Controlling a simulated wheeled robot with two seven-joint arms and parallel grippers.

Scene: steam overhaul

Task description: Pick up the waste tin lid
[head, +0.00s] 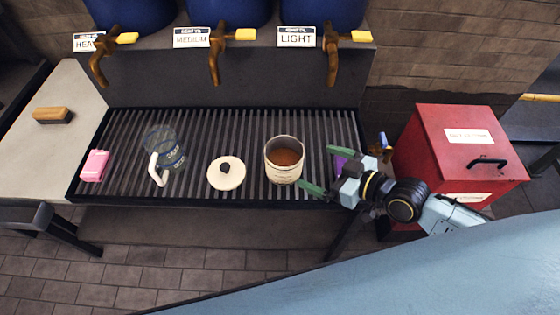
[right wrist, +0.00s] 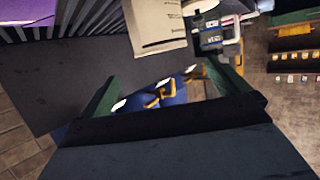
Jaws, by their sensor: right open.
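A round cream lid (head: 226,174) with a dark knob lies flat on the slatted grille, left of the open tin. The cream tin (head: 284,172) stands upright with brown contents showing and a label on its side. My right gripper (head: 322,170) is open, its green fingers just right of the tin, with the tin between it and the lid. In the right wrist view the open green fingers (right wrist: 162,88) have nothing visible held between them. The lid cannot be made out there. My left gripper is not in view.
A glass jug (head: 166,148) with a white handle and a pink block (head: 95,165) stand left on the grille (head: 205,130). A brush (head: 53,115) lies on the side counter. Brass taps (head: 217,55) overhang the back. A red box (head: 460,150) stands right.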

